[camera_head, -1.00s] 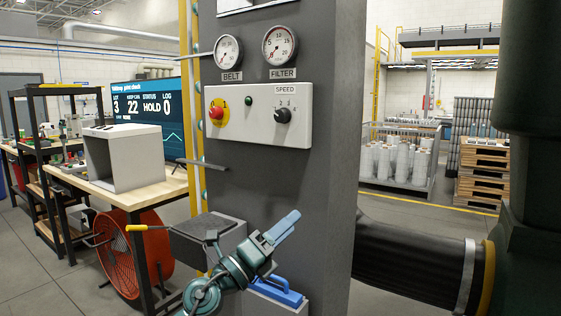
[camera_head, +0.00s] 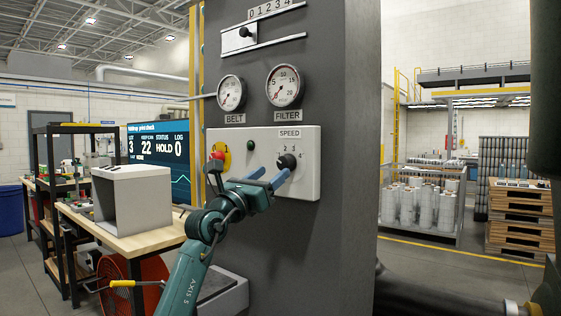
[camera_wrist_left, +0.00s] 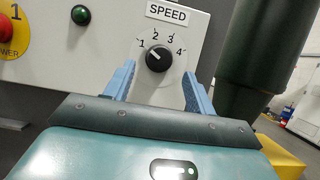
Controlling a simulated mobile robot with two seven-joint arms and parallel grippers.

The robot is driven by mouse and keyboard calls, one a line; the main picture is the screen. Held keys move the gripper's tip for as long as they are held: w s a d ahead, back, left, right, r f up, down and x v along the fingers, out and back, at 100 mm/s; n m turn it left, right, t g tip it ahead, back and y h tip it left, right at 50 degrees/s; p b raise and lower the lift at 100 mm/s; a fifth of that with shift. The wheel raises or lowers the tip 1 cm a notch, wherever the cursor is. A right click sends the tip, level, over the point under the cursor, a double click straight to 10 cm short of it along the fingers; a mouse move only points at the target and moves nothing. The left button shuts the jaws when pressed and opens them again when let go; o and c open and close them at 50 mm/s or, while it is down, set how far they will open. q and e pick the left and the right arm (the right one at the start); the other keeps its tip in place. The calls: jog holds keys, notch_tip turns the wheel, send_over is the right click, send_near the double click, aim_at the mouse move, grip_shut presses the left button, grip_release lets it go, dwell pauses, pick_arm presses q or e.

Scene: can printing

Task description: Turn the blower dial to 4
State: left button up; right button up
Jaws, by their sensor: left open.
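The black dial (camera_head: 287,161) sits under the SPEED label on a pale control panel (camera_head: 309,188), with numbers 1 to 4 around it. In the left wrist view the dial (camera_wrist_left: 157,58) has a white mark pointing up-left, about toward 1. My left gripper (camera_head: 270,180) is open at the panel, its blue fingers reaching toward the dial. In the left wrist view the open gripger's fingers (camera_wrist_left: 159,73) lie left and right of the dial, with gaps on both sides; how deep they reach around it I cannot tell. My right gripper is not in view.
A red button on a yellow plate (camera_head: 227,151) and a green button (camera_head: 251,145) are left of the dial. Two gauges, BELT (camera_head: 230,92) and FILTER (camera_head: 284,86), sit above. A slider knob (camera_head: 244,32) is higher up. A workbench (camera_head: 128,238) stands at left.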

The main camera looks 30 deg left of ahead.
aim_at(282, 165)
pick_arm(q)
jog(key=x, duration=0.4)
jog(key=shift+p, duration=0.35)
jog(key=shift+w+r, duration=0.15)
jog(key=shift+w, duration=0.25)
jog(key=c, duration=0.8)
